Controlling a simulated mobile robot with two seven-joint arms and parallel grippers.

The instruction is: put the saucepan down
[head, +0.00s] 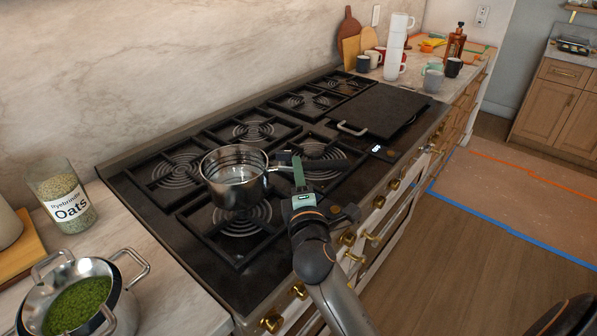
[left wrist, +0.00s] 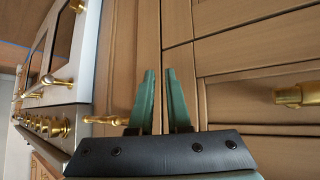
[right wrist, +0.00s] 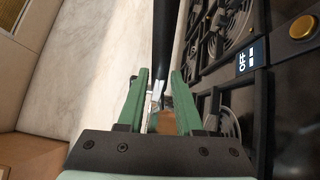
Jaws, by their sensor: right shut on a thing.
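The saucepan (head: 233,190) is a shiny steel pot, upright and apparently empty, over the front-left burner (head: 243,222) of the black cooktop. I cannot tell whether its base touches the grate. My right gripper (head: 298,178) is shut on its dark handle (head: 280,168), to the right of the pot. In the right wrist view the dark handle (right wrist: 163,45) runs between the fingers of the right gripper (right wrist: 158,90). My left gripper (left wrist: 160,90) shows only in the left wrist view; its fingers stand slightly apart and empty in front of wooden cabinet doors.
A black griddle cover (head: 378,108) with a metal handle lies on the right of the cooktop. An oats jar (head: 62,200) and a steel pot of green food (head: 110,275) stand on the left counter. Other burners are clear.

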